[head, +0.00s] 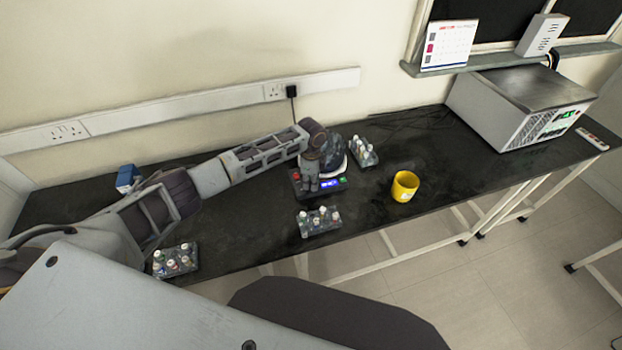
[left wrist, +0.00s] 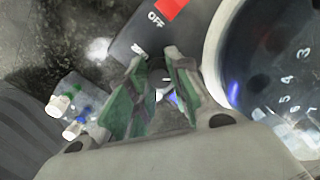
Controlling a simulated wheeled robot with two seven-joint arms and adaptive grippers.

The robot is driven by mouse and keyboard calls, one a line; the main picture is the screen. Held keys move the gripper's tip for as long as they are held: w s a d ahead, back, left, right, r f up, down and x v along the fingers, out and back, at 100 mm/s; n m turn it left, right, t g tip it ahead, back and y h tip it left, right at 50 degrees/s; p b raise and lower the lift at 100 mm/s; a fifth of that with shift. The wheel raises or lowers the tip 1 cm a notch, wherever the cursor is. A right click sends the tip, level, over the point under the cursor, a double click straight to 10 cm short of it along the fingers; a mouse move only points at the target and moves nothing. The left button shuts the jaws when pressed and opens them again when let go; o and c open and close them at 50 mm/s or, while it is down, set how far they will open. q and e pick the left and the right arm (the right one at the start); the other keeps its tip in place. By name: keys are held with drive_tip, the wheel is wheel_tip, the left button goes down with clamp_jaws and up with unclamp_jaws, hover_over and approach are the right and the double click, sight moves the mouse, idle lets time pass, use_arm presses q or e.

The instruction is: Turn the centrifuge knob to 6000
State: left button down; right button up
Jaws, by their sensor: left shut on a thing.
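The centrifuge (head: 336,165) stands near the back of the black bench, with a dark rounded top and a front panel with a small lit blue display (head: 331,183), too small to read. My left gripper (head: 310,186) points down at the left part of this panel. In the left wrist view the panel shows a red switch marked OFF (left wrist: 172,8) and the dark round lid with numerals (left wrist: 285,80). There the fingers of my left gripper (left wrist: 165,82) are closed around the small knob, which they mostly hide. The knob's setting cannot be read. My right gripper is not in view.
Racks of small vials stand behind the centrifuge (head: 363,152), in front of it (head: 319,221) and at the front left (head: 174,261). A yellow mug (head: 404,186) stands to its right. A large grey machine (head: 525,105) is at the far right. Bench space beside the mug is clear.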

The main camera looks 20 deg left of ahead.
use_arm(q)
drive_tip(key=shift+d+r+m+p, duration=0.1)
drive_tip(key=shift+m+p, duration=0.3)
drive_tip(key=shift+m, duration=0.7)
drive_tip(key=m, duration=0.3)
drive_tip(key=shift+m+p, duration=0.3)
drive_tip(key=shift+p, duration=0.1)
drive_tip(key=shift+m, duration=1.6)
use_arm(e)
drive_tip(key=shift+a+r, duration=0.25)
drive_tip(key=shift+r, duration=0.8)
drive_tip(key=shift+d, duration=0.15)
use_arm(q)
drive_tip(key=c, duration=1.3)
unclamp_jaws()
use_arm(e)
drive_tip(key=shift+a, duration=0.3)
